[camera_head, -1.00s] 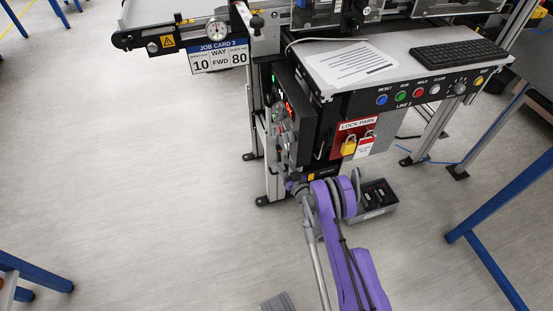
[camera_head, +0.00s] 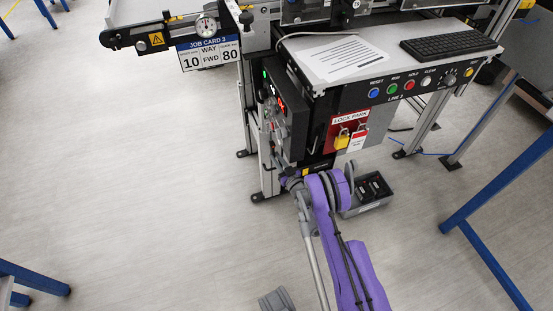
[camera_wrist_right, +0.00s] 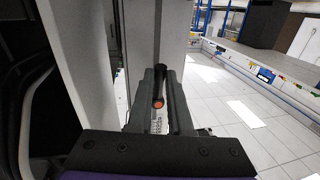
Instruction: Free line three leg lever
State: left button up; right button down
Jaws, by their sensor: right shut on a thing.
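The line 3 machine stands in the head view, with its leg (camera_head: 268,172) at the near left corner. My right arm reaches up to the foot of this leg. Its gripper (camera_wrist_right: 159,78) is mostly hidden in the head view by my wrist. In the right wrist view the two dark fingers are shut on a dark lever (camera_wrist_right: 158,86) with an orange end, beside a pale metal post (camera_wrist_right: 155,35). Whether the lever is turned or locked cannot be told.
A grey bin (camera_head: 350,212) with dark items sits on the floor right of my wrist. A red lock park board (camera_head: 338,136) with a yellow padlock hangs above. Blue frame legs (camera_head: 490,190) stand at right.

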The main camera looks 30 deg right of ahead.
jog(key=d+n, duration=0.1)
jog(key=n, duration=0.1)
jog(key=d+r+n+g+p, duration=0.1)
jog(key=n, duration=0.1)
jog(key=d+n, duration=0.1)
jog(key=n, duration=0.2)
jog(key=shift+s+r, duration=0.25)
jog(key=shift+s, duration=0.1)
jog(key=shift+s+d+r+n+g+h, duration=0.1)
jog(key=shift+d+r+n+g+h, duration=0.35)
jog(key=shift+n, duration=1.1)
jog(key=shift+w+r+n+g+h, duration=0.1)
jog(key=shift+r+n+h, duration=0.4)
jog(key=shift+r+n, duration=0.8)
jog(key=shift+s+d+r+n+g+h, duration=0.1)
jog(key=shift+d+r+n+g+h, duration=0.25)
jog(key=shift+n, duration=1.5)
jog(key=shift+a+r, duration=0.1)
jog(key=shift+a, duration=0.05)
